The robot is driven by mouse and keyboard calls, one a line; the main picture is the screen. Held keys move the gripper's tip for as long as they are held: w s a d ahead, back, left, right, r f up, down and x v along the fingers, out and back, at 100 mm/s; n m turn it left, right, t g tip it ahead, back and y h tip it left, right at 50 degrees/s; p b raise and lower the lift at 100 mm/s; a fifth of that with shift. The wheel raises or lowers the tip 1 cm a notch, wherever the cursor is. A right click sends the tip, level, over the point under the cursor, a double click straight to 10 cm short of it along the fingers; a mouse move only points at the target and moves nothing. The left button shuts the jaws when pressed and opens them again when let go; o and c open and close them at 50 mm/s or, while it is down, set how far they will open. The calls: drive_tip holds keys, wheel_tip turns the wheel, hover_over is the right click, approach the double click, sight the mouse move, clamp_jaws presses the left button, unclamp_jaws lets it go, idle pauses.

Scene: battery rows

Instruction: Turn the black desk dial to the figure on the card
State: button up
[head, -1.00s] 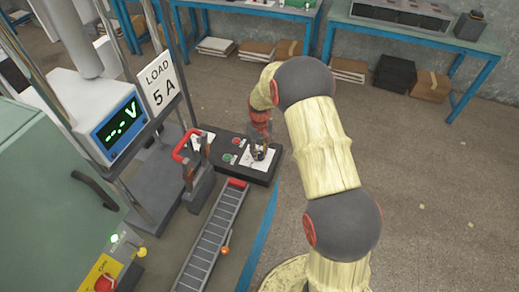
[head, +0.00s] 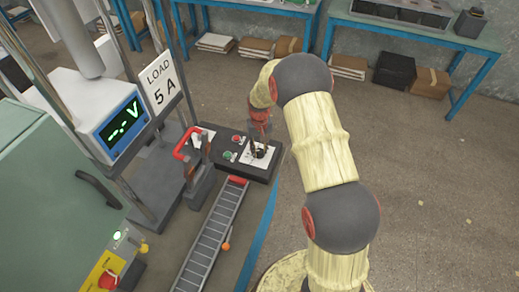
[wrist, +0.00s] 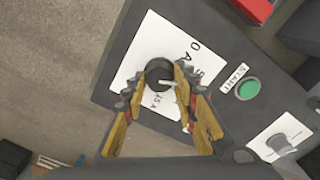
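The black desk dial (wrist: 158,72) is a round knob on a white scale plate (wrist: 150,40) in the wrist view. Its pale pointer aims right in that view, towards my right finger, which hides part of the scale. "0 A" and "15 A" can be read on the plate; the mark at the pointer is partly covered. The card (head: 161,82) in the head view reads "LOAD 5 A". My gripper (wrist: 157,80) is open, with its fingers apart on either side of the dial; it also shows over the plate in the head view (head: 259,151). Contact with the dial cannot be told.
The dark control box (head: 262,173) also bears a green START button (wrist: 249,89) and a second, grey knob (wrist: 279,142). A display (head: 121,122) shows "-.- V". A red-handled lever (head: 187,143) and a roller track (head: 212,235) stand nearby. The floor to the right is free.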

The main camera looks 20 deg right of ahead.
sight(259, 151)
drive_tip(key=o, duration=0.4)
wheel_tip(259, 151, up, 12)
idle(0.7)
drive_tip(key=shift+f, duration=0.1)
drive_tip(key=s+a+r+t, duration=0.2)
drive_tip(key=s+a+r, duration=0.2)
drive_tip(key=s+r, duration=0.3)
drive_tip(key=s+a+r+n+t, duration=0.1)
drive_tip(key=s+a+r, duration=0.3)
drive_tip(key=s+r, duration=0.4)
drive_tip(key=s+a+r+n+t, duration=0.1)
drive_tip(key=s+a+r, duration=0.3)
drive_tip(key=s, duration=1.3)
drive_tip(key=shift+s+r+t, duration=0.2)
drive_tip(key=shift+r+t, duration=0.2)
drive_tip(key=shift+r, duration=0.75)
drive_tip(key=shift+s+r+t, duration=0.2)
drive_tip(key=shift+r+t, duration=0.2)
drive_tip(key=shift+r, duration=0.7)
